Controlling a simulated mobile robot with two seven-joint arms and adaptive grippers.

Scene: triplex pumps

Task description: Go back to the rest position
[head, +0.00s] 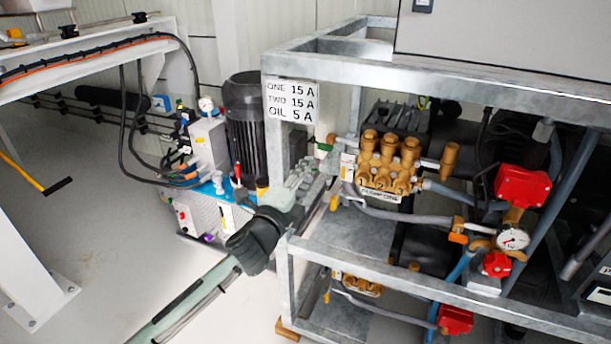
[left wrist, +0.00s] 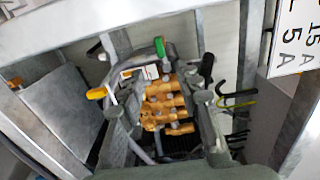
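My left gripper (head: 312,172) reaches in from the lower left, at the left front post of the metal pump frame (head: 400,72). In the left wrist view its two fingers (left wrist: 160,95) stand apart, with nothing seen held between them. The brass pump (head: 390,160) labelled pump one lies beyond the fingertips, and it also shows between the fingers in the left wrist view (left wrist: 165,105). A green-handled valve (head: 324,147) is close to the fingertips; whether they touch is not clear. My right gripper is not in view.
The sign (head: 291,101) hangs on the frame just above the gripper. A hydraulic unit with a black motor (head: 246,125) stands behind the arm. Red valve boxes (head: 522,186) and a gauge (head: 513,239) are at right. The floor (head: 110,225) at left is mostly clear.

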